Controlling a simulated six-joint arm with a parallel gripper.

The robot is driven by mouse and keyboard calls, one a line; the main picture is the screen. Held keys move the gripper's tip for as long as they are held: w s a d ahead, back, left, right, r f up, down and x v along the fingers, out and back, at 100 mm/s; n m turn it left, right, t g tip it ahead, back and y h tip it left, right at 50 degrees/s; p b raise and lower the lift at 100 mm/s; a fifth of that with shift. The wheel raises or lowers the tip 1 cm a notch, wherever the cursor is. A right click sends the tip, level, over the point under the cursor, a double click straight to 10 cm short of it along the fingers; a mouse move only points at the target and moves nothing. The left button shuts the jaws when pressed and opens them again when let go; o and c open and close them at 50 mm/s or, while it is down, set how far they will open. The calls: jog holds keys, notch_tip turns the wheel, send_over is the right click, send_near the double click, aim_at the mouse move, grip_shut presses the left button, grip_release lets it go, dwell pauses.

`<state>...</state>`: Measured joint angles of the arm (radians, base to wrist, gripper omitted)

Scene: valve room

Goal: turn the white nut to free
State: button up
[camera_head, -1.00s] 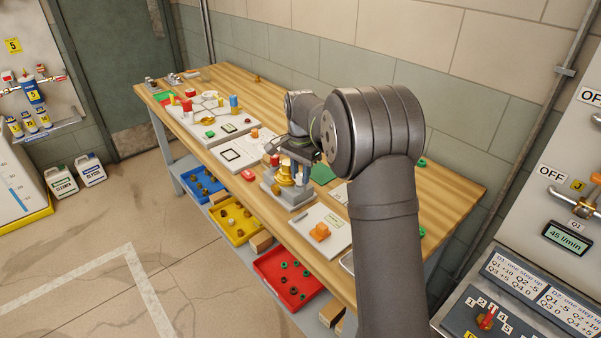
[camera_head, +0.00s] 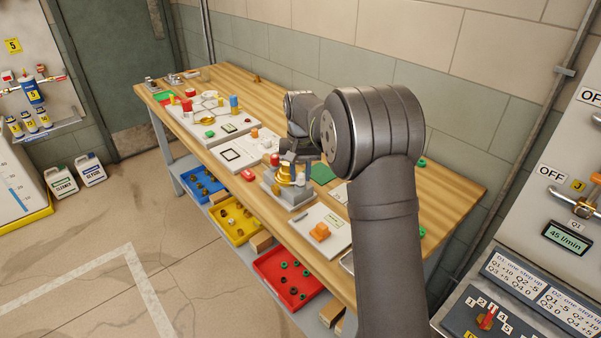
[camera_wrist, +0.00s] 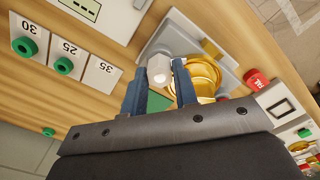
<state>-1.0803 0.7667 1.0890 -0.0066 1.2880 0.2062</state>
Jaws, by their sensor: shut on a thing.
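The white nut (camera_wrist: 158,70) shows in the wrist view between the two blue fingers of my gripper (camera_wrist: 160,88), which is shut on it. Brass-coloured round parts (camera_wrist: 207,75) sit beside the nut on a grey fixture (camera_wrist: 170,40). In the head view my gripper (camera_head: 298,162) is at the grey fixture (camera_head: 289,193), next to the brass parts (camera_head: 284,174). The nut cannot be made out clearly there, and my arm hides part of the bench behind it.
The wooden bench (camera_head: 448,190) carries several boards. A board with an orange block (camera_head: 319,232) lies in front of the fixture, and a red part (camera_head: 248,175) lies to its left. Blue, yellow and red trays (camera_head: 288,278) stand on the shelf below.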

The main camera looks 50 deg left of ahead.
aim_at(300, 175)
jog(key=n, duration=0.4)
jog(key=shift+n, duration=0.3)
jog(key=shift+r+n, duration=0.1)
jog(key=shift+n, duration=1.5)
jog(key=o, duration=0.7)
notch_tip(300, 175, up, 17)
jog(key=shift+s+r, duration=0.1)
jog(key=shift+r, duration=0.05)
